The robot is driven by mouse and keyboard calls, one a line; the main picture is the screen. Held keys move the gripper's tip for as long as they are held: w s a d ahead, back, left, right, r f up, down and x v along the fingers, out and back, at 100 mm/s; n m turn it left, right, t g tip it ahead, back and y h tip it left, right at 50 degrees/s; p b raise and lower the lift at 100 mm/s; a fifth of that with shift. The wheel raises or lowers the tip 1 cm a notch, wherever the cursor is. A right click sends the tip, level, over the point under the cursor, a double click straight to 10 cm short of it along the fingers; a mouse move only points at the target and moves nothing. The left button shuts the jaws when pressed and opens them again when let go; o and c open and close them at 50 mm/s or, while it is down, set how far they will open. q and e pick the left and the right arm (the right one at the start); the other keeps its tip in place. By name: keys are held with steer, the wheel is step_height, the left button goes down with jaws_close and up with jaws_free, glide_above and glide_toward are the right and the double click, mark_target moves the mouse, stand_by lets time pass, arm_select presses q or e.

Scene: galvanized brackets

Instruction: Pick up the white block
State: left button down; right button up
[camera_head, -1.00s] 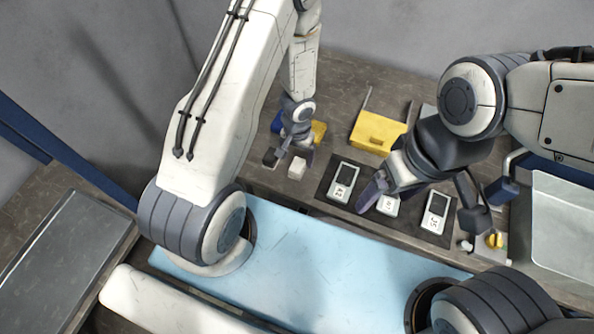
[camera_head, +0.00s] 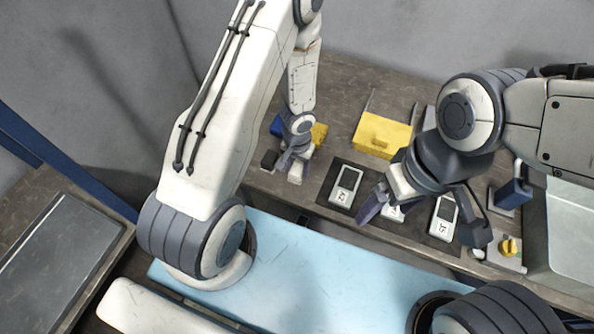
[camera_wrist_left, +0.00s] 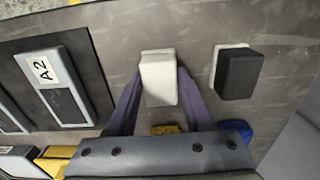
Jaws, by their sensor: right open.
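The white block (camera_head: 295,173) stands on the brown table at the left part of the work area. In the left wrist view, the white block (camera_wrist_left: 159,82) sits between the two fingers of my left gripper (camera_wrist_left: 160,80), with one finger close along each side. Whether the fingers press on it cannot be told. In the head view, my left gripper (camera_head: 294,163) reaches down at the block and partly hides it. My right gripper (camera_head: 425,220) is open and empty, with its fingers spread above the dark mat.
A dark block (camera_wrist_left: 239,74) stands right of the white block in the wrist view. White-framed devices, one labelled A2 (camera_wrist_left: 56,85), lie on a dark mat. A yellow box (camera_head: 381,134) stands behind them. A light blue surface (camera_head: 310,270) in front is mostly clear.

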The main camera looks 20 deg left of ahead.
mark_target(299, 169)
arm_select(q)
steer(key=r+p, duration=0.4)
steer(key=r, duration=0.1)
steer(key=shift+d+p, duration=0.2)
steer(key=shift+p, duration=0.2)
steer(key=s+d+r+p, duration=0.4)
steer(key=d+r, duration=0.2)
steer(key=d, duration=0.4)
steer(key=shift+d, duration=0.3)
steer(key=c, duration=0.9)
jaws_free()
steer(key=c, duration=0.6)
